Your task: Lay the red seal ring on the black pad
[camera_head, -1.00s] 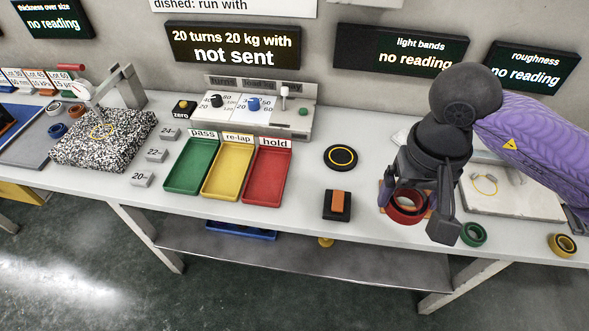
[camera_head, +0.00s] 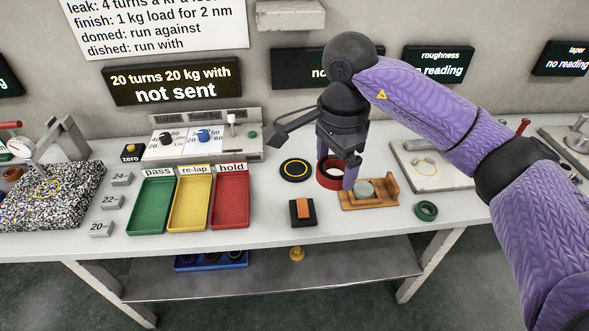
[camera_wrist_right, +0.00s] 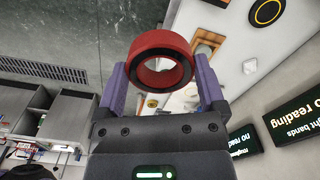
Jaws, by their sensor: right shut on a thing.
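The red seal ring (camera_head: 321,174) is held in my right gripper (camera_head: 338,172), to the right of the black pad. In the right wrist view the ring (camera_wrist_right: 150,78) sits between the two purple fingers (camera_wrist_right: 160,82), which are shut on it. It appears lifted clear of the bench and tilted. The black pad (camera_head: 297,170) is a round dark disc with a thin yellow circle, lying bare on the bench; it also shows at the top right of the right wrist view (camera_wrist_right: 267,12). My left gripper is not in view.
A wooden stand (camera_head: 388,186) with a grey-green round piece (camera_head: 364,188) stands just right of the ring. A black block with an orange top (camera_head: 303,208) lies in front of the pad. Green, yellow and red trays (camera_head: 231,172) are left.

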